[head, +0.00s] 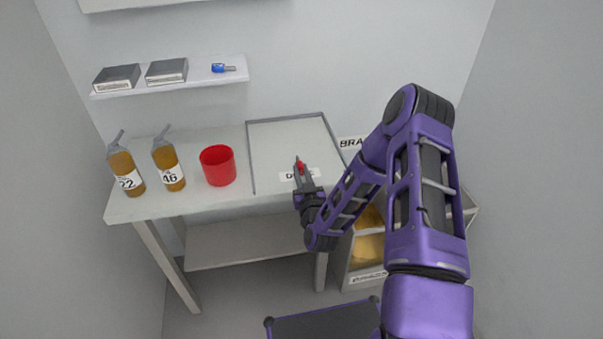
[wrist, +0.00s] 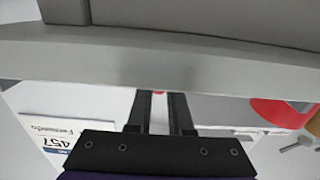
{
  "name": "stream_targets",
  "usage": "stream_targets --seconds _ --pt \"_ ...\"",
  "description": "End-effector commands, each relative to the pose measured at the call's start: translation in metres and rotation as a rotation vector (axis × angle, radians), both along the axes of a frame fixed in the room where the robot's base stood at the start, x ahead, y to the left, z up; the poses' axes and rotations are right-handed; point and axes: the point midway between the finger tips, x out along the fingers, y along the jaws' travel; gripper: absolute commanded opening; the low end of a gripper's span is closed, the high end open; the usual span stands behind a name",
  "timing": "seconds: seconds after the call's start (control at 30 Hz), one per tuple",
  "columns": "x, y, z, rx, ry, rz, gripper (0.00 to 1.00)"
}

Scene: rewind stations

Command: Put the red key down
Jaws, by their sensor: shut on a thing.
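My gripper (head: 299,172) is shut on the red key (head: 301,166), of which only a small red part shows at the fingertips. It is over the front part of a pale, grey-rimmed tray (head: 285,140) on the table. I cannot tell whether the key touches the tray. In the wrist view, my gripper (wrist: 160,95) points at a grey edge, with a speck of the red key (wrist: 159,94) between the fingers. A label partly hidden by the gripper sits at the tray's front.
A red cup (head: 218,166) and two amber bottles, 22 (head: 126,172) and 46 (head: 168,166), stand left of the tray on the table (head: 150,207). A shelf (head: 208,80) above holds two grey boxes and a blue key (head: 222,68).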

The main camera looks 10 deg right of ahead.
Motion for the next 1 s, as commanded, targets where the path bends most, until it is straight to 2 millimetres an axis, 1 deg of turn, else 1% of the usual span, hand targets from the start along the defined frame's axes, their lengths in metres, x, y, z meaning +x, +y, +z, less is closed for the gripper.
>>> stream_targets --seconds 0.23,0.37,0.4,0.53,0.8,0.9,0.93,1.0 --pt "0.000 0.000 0.000 -0.001 -0.002 0.000 0.00" --pt "0.000 0.000 -0.005 -0.001 -0.002 0.000 0.00" --pt "0.000 0.000 -0.002 -0.001 -0.001 0.000 0.26" --pt "0.000 0.000 -0.002 -0.001 -0.001 0.000 0.49" --pt "0.000 0.000 -0.002 -0.001 -0.001 0.000 0.49" --pt "0.000 0.000 0.002 0.000 -0.001 0.000 0.49" --pt "-0.001 0.000 0.002 0.000 0.000 0.000 0.49" --pt "-0.012 0.000 0.000 -0.001 0.002 0.001 0.49"
